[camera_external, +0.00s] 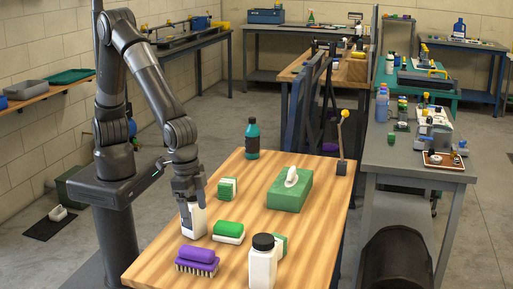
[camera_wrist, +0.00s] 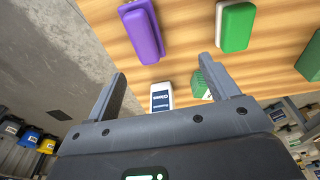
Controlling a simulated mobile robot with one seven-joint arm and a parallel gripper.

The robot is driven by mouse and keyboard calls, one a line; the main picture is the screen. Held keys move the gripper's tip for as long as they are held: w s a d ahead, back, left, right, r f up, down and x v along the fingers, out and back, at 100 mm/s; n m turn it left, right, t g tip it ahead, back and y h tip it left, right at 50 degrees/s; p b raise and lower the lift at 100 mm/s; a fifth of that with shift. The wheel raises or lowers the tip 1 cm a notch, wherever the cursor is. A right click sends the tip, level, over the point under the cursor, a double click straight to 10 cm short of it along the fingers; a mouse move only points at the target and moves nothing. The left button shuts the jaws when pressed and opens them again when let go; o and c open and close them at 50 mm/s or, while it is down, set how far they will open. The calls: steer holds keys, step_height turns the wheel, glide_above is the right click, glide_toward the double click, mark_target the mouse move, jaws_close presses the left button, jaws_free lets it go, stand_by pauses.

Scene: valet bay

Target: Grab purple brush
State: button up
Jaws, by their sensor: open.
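The purple brush (camera_external: 197,256) lies bristles down near the front left edge of the wooden table. It also shows at the top of the wrist view (camera_wrist: 145,34), beyond my fingertips. My gripper (camera_external: 188,200) points down just behind the brush, at a white bottle (camera_external: 194,224). In the wrist view my gripper (camera_wrist: 163,67) has its fingers wide apart with nothing clamped. The labelled white bottle (camera_wrist: 161,97) shows between the fingers there; I cannot tell if they touch it. The brush is apart from my gripper.
A green and white block (camera_external: 228,231) lies close behind the brush. A white bottle with a black cap (camera_external: 263,262) stands to its right. A green tissue box (camera_external: 290,191), a small green box (camera_external: 227,189) and a teal bottle (camera_external: 252,138) stand farther back.

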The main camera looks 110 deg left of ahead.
mark_target(196, 249)
steer(key=d+f, duration=0.2)
steer(key=f, duration=0.1)
steer(key=shift+d+f, duration=0.1)
steer(key=shift+d, duration=0.1)
steer(key=f, duration=0.4)
steer(key=shift+w+f, duration=0.3)
steer(key=shift+w+d+f, duration=0.15)
steer(key=shift+f, duration=0.8)
steer(key=shift+w+d+f, duration=0.1)
steer(key=shift+f, duration=0.85)
steer(key=shift+w+d+f, duration=0.15)
steer(key=shift+f, duration=0.8)
steer(key=c, duration=1.1)
